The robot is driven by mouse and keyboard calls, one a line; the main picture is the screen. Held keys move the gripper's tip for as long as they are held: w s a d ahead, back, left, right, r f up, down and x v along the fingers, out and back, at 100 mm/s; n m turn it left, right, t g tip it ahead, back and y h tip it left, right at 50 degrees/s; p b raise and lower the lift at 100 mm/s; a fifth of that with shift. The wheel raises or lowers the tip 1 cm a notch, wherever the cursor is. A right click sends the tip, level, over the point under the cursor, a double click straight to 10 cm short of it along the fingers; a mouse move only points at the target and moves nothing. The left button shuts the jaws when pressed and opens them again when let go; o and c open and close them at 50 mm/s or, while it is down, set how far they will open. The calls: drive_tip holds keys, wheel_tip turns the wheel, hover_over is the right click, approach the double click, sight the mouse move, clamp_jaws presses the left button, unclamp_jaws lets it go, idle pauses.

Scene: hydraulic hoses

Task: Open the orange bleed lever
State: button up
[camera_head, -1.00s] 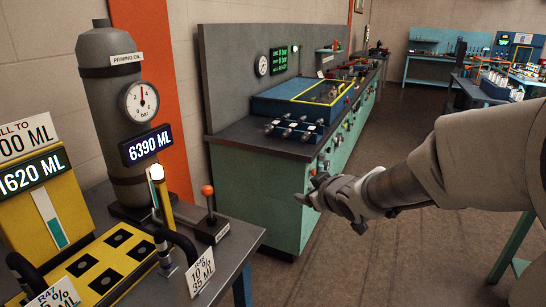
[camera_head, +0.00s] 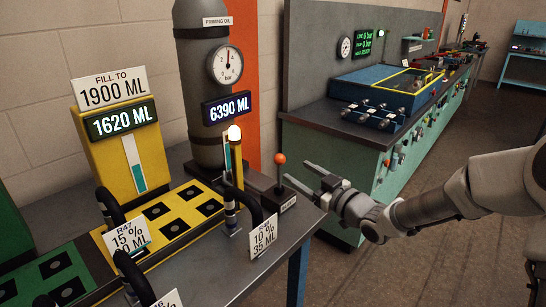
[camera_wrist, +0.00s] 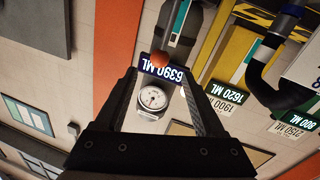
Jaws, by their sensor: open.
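The lever with an orange ball knob (camera_head: 280,159) stands upright on a small black labelled box at the right edge of the grey bench. My gripper (camera_head: 298,172) is open and empty, just right of the lever at about knob height. Its fingers point left toward the lever. In the wrist view, which is upside down, the orange knob (camera_wrist: 159,59) shows just past the space between my open fingertips (camera_wrist: 158,78). I see no contact. The lever's label is too small to read.
A grey priming oil cylinder (camera_head: 204,95) with a gauge and a 6390 ML display stands behind the lever. A lit yellow post (camera_head: 236,160) and black hoses (camera_head: 247,200) are to its left. A yellow gauge box (camera_head: 118,140) reads 1620 ML. Floor is clear beyond the bench edge.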

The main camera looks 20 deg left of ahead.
sight(280, 172)
drive_tip(key=x, duration=1.2)
drive_tip(key=shift+c, duration=0.3)
clamp_jaws()
idle(0.9)
